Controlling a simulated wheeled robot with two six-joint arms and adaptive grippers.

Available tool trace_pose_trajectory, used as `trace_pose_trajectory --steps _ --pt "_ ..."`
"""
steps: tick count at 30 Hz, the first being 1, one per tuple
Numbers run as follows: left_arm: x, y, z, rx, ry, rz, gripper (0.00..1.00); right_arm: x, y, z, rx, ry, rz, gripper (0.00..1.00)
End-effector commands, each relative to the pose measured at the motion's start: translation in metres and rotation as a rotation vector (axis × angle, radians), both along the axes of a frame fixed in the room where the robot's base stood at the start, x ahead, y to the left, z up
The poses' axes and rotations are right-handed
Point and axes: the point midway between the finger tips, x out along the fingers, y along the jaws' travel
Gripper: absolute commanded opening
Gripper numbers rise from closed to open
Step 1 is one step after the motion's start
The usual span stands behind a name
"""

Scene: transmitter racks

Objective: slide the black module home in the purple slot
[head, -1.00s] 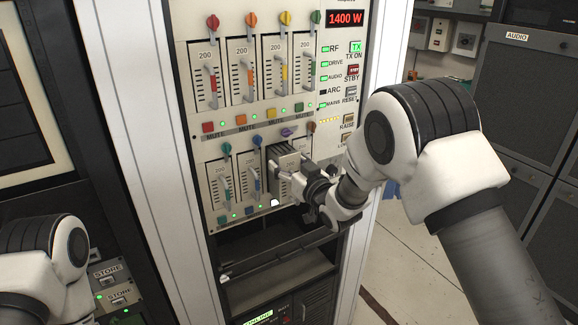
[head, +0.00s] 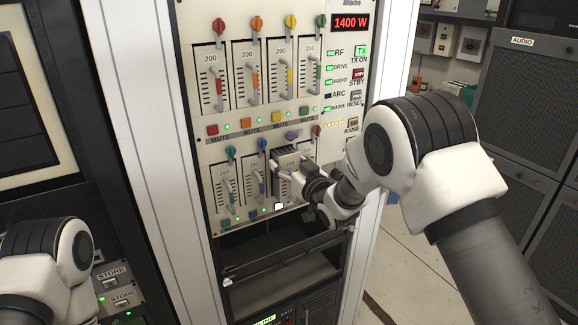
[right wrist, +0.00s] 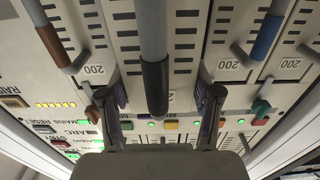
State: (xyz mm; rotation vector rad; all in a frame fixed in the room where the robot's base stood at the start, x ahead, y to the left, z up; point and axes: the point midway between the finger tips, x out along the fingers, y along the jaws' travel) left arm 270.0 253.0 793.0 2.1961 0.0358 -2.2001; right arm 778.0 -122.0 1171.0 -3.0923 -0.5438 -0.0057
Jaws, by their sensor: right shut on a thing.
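The black module (head: 287,158) sits in the purple slot of the rack's lower row, below the purple knob (head: 291,135). Its dark top edge stands slightly proud of the neighbouring panels. My right gripper (head: 283,175) is in front of it, shut on its handle. In the right wrist view, the handle (right wrist: 155,88) with its black grip runs between the fingers of my right gripper (right wrist: 158,92). The gripper and wrist hide the module's lower front in the head view. My left arm shows at the lower left, but its gripper is out of view.
The blue-knob module (head: 256,177) stands close on the left, and the brown knob (head: 316,131) is close on the right. The upper row (head: 240,78) of handled modules is above. An open dark shelf (head: 280,270) lies below.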

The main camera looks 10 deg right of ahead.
Motion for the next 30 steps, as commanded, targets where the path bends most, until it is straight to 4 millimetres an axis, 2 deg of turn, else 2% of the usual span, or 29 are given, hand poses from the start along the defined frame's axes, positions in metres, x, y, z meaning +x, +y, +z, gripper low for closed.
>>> trace_pose_trajectory --steps 19,20,21,22,30 --pt "0.000 0.000 -0.002 0.000 0.000 0.000 0.50 0.014 0.005 0.003 0.001 -0.007 0.000 0.00" --pt "0.000 0.000 -0.002 0.000 0.000 0.000 0.50 0.014 0.005 0.004 0.002 -0.008 0.000 0.74" --pt "0.000 0.000 -0.002 0.000 0.000 0.000 0.50 0.014 0.005 0.004 0.001 -0.007 0.000 0.88" --pt "0.000 0.000 -0.002 0.000 0.000 0.000 0.50 0.014 0.005 0.003 0.001 -0.007 0.000 0.92" --pt "0.000 0.000 -0.003 0.000 0.000 0.000 0.50 0.012 0.005 -0.003 -0.002 0.006 0.000 0.92"
